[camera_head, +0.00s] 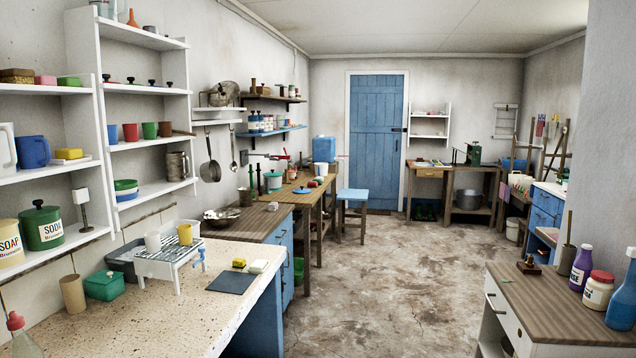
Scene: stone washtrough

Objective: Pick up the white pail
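Neither of my grippers is in view.
A speckled stone counter (190,315) runs along the left, with a white rack (170,262) on it. A wood-topped cabinet (560,305) with bottles stands at the near right. The stained floor (385,290) between them is clear. A blue stool (354,195) stands further back.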

